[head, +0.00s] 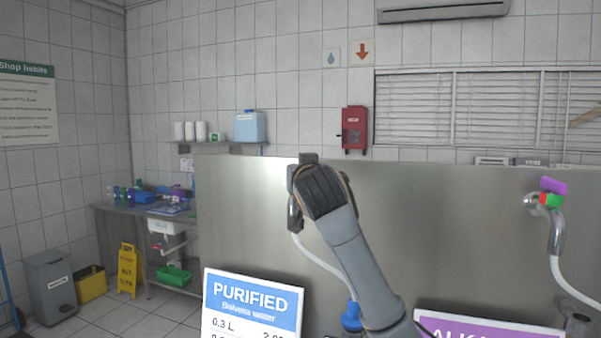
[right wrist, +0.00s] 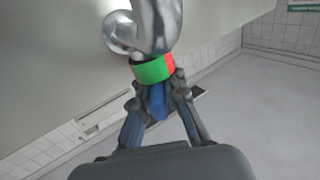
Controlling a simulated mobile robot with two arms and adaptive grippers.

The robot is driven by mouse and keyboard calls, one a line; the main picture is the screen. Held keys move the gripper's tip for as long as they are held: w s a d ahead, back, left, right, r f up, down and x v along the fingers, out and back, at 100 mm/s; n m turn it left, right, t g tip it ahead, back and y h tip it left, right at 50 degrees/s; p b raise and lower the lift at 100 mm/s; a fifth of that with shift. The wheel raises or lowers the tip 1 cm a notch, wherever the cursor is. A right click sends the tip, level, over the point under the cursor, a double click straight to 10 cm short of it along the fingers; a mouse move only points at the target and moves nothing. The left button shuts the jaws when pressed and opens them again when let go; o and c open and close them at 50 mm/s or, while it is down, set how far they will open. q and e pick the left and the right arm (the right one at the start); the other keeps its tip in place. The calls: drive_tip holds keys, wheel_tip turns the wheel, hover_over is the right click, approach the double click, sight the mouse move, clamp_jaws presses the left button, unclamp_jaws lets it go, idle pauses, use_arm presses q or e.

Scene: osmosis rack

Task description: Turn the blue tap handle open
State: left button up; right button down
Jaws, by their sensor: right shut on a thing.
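The blue tap handle (right wrist: 157,103) shows in the right wrist view, below a green and red collar (right wrist: 152,70) on a chrome tap (right wrist: 155,25). My right gripper (right wrist: 156,90) is shut on the blue handle, with one finger on each side. In the head view my right arm reaches up to the left tap (head: 295,214), above the blue "PURIFIED" sign (head: 252,305). My right wrist hides the handle there, and only part of the chrome spout shows. My left gripper is in neither view.
A steel panel (head: 440,225) carries the taps. A second tap (head: 556,235) with a purple handle (head: 553,186) stands at the right, above a purple sign (head: 490,330). A white hose (head: 322,262) runs down from the left tap to a blue fitting (head: 351,317).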

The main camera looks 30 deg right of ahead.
drive_tip(key=m+g+h, duration=0.1)
drive_tip(key=m+h, duration=0.1)
drive_tip(key=m+g+h, duration=0.1)
drive_tip(key=g+h, duration=0.1)
drive_tip(key=h, duration=0.1)
drive_tip(key=shift+a+m, duration=0.1)
drive_tip(key=shift+m, duration=0.3)
drive_tip(key=shift+m+g+h, duration=0.9)
drive_tip(key=shift+g+h, duration=0.1)
drive_tip(key=shift+h, duration=0.1)
drive_tip(key=c, duration=1.4)
unclamp_jaws()
drive_tip(key=v, duration=1.2)
drive_tip(key=shift+f, duration=0.1)
